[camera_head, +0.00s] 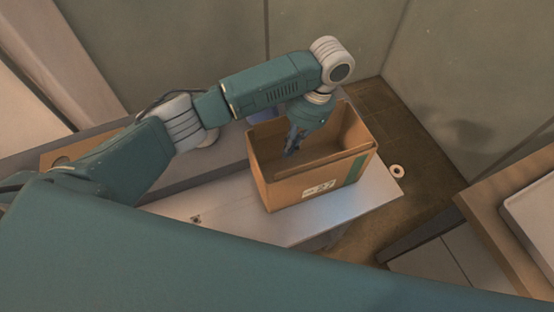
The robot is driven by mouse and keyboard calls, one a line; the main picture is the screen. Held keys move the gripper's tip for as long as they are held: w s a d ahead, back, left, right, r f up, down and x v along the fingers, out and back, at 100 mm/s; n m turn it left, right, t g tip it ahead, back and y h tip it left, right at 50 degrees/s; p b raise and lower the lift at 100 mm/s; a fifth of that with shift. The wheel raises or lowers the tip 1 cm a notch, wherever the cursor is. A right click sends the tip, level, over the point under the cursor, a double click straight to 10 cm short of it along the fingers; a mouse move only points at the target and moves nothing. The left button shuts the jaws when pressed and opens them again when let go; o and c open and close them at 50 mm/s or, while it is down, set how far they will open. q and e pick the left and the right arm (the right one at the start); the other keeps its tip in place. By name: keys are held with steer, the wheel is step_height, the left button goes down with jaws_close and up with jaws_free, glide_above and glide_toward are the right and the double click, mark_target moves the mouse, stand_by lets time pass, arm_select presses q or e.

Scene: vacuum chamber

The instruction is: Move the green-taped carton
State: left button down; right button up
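An open-topped brown carton (290,192) with a green tape strip (356,168) down its near right side and a white label stands on a light metal table. My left arm comes in from the left and bends down over the carton. My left gripper (290,150) points down at the carton's left part, inside or just above its opening. Its fingers are small and dark here, and I cannot tell whether they are open or touch a wall. The carton's inside is partly hidden by the arm. My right gripper is not in view.
The metal table (255,222) has bare room left of and in front of the carton. A wooden-edged unit (505,225) stands at the right edge. Grey walls close off the back.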

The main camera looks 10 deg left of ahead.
arm_select(q)
steer(key=p+x, duration=0.1)
steer(key=x, duration=0.7)
steer(key=shift+s+a+f, duration=0.15)
steer(key=shift+a+f, duration=0.05)
steer(key=s+a+p, duration=0.2)
steer(key=shift+a+f+p, duration=0.1)
steer(key=shift+a+p, duration=0.1)
steer(key=shift+p, duration=0.1)
steer(key=shift+s+a+f, duration=0.1)
steer(key=shift+s+a, duration=0.2)
steer(key=shift+a, duration=0.05)
